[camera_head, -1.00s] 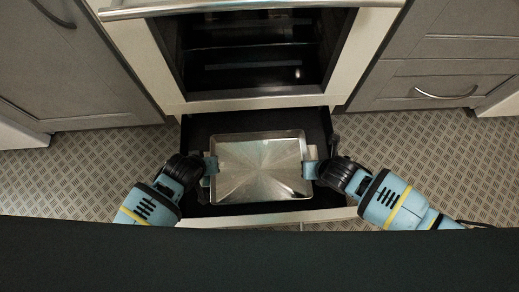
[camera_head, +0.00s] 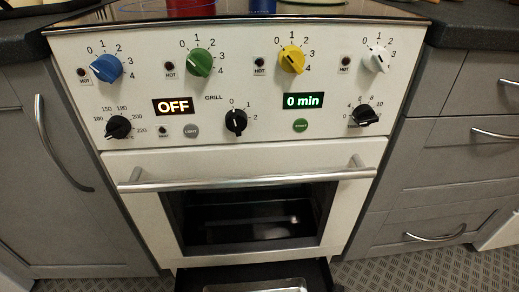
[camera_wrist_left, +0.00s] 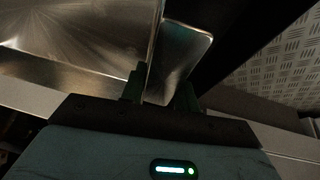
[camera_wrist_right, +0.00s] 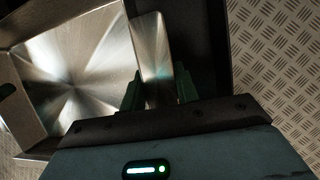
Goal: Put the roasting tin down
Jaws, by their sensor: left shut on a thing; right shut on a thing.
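The roasting tin is a shiny metal rectangular pan; its far edge (camera_head: 255,286) shows at the bottom of the head view, in the open dark drawer (camera_head: 195,279) under the oven. In the left wrist view my left gripper (camera_wrist_left: 160,86) is shut on the tin's flat end handle, with the tin's bright inside (camera_wrist_left: 70,50) to the left. In the right wrist view my right gripper (camera_wrist_right: 158,88) is shut on the opposite handle, with the tin's inside (camera_wrist_right: 85,75) to the left. Neither gripper shows in the head view. Whether the tin touches the drawer floor is hard to tell.
The white oven stands above the drawer, with a long metal door handle (camera_head: 245,180) and several knobs. The display (camera_head: 175,106) reads OFF. Grey cabinets (camera_head: 50,170) flank it on both sides. Patterned floor (camera_head: 400,272) shows at lower right.

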